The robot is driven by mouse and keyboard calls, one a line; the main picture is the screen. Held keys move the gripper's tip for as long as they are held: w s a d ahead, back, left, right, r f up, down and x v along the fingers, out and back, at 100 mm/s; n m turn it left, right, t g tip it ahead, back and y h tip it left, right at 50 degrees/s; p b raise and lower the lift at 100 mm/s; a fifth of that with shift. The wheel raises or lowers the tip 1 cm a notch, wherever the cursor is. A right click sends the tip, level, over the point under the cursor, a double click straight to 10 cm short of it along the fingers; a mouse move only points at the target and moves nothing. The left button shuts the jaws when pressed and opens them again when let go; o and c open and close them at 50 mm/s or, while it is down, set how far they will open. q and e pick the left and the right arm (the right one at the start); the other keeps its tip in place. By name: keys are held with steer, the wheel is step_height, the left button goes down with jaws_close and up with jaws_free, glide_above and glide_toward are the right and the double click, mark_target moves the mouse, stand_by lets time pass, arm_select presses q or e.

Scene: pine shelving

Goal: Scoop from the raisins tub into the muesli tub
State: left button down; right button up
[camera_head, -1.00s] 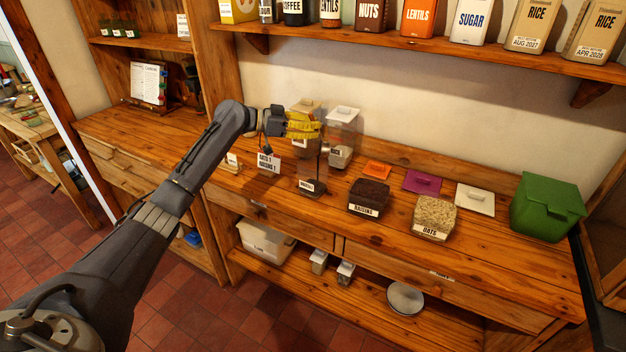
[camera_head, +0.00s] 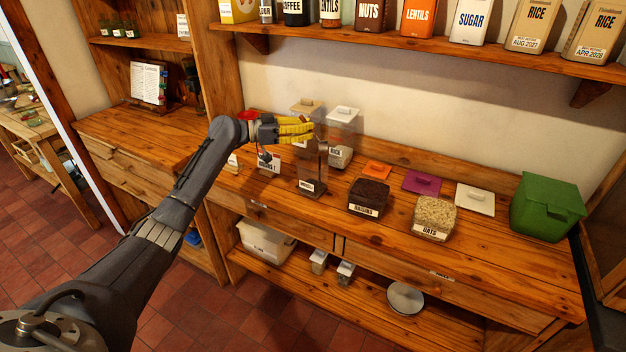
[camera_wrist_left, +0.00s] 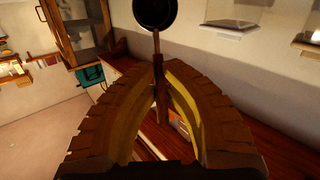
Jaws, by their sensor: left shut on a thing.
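My left gripper (camera_head: 312,129), with yellow fingers, is shut on the handle of a scoop (camera_wrist_left: 157,75). The scoop's round black bowl (camera_wrist_left: 154,12) is at the top of the left wrist view; whether it holds anything I cannot tell. In the head view the gripper is above the tall clear muesli tub (camera_head: 312,168), and the scoop shows as a dark upright shape by the tub's upper part. The tub's contents are unclear. The raisins tub (camera_head: 369,195), filled dark, stands open to its right. My right gripper is not in view.
The oats tub (camera_head: 434,216) stands open right of the raisins. Orange (camera_head: 377,169), purple (camera_head: 421,182) and white (camera_head: 475,199) lids lie behind. A green box (camera_head: 547,207) is at the right end. A rice tub (camera_head: 342,137) and a label card (camera_head: 268,162) stand near the gripper.

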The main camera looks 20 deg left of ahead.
mark_target(321, 142)
arm_select(q)
steer(key=shift+s+a+f+t+h, duration=0.2)
steer(key=shift+a+f+t+h, duration=0.05)
steer(key=shift+a+t+h, duration=0.2)
steer(key=shift+s+a+f+t+h, duration=0.25)
steer(key=shift+a+t+h, duration=0.1)
steer(key=shift+a, duration=0.1)
steer(key=shift+a+f, duration=0.1)
steer(key=shift+a, duration=0.05)
stand_by(1.5)
steer(key=shift+w+d+r+g+y, duration=0.3)
steer(key=shift+d+r+g+y, duration=0.2)
steer(key=shift+d+g, duration=0.15)
steer(key=shift+d, duration=0.1)
steer(key=d+y, duration=0.1)
steer(key=w+g+y, duration=0.1)
steer(key=d, duration=0.1)
steer(key=shift+w+d+r+m+g+y, duration=0.15)
steer(key=shift+d+r+m+g+y, duration=0.15)
steer(key=shift+r+y, duration=0.1)
steer(key=shift+w+d+g+y, duration=0.35)
steer(key=shift+d+g+y, duration=0.1)
steer(key=shift+d+y, duration=0.2)
steer(key=shift+d, duration=0.1)
